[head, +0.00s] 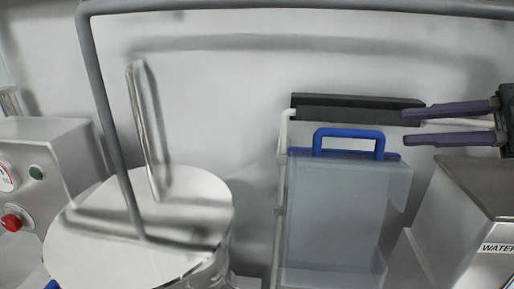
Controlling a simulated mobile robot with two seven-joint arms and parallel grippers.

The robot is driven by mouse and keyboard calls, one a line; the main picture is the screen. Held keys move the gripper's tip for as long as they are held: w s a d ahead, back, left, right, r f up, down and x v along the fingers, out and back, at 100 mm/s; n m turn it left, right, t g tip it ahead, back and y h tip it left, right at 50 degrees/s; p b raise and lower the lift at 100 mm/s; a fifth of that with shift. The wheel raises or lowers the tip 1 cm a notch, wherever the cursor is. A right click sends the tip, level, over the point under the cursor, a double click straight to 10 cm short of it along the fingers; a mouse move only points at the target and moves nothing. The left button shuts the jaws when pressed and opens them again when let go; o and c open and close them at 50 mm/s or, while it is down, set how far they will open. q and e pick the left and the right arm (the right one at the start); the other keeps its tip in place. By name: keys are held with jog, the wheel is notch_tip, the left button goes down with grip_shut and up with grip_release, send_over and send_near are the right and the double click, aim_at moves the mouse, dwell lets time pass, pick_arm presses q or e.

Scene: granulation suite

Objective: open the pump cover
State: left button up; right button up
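The pump cover (340,210) is a see-through, bluish panel standing upright, right of centre in the head view. It has a blue handle (349,133) on its top edge. A dark bar (345,106) lies behind the handle. My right gripper (404,126) comes in from the right with its two purple fingers pointing left. What lies behind the cover is not clear. My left gripper is not in view.
A round metal vessel lid (180,205) with a tall grey bar frame (108,120) stands at left. A control box (50,165) with a red button (12,222) is at far left. A metal box labelled WATER (465,215) stands right of the cover.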

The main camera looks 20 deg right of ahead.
aim_at(360, 133)
jog(key=shift+w+a+f, duration=0.15)
jog(key=shift+w+a, duration=0.15)
jog(key=shift+a, duration=0.05)
jog(key=p+x, duration=0.1)
jog(key=x, duration=0.8)
jog(key=shift+s, duration=0.15)
jog(key=shift+c, duration=0.2)
grip_shut()
dwell(0.8)
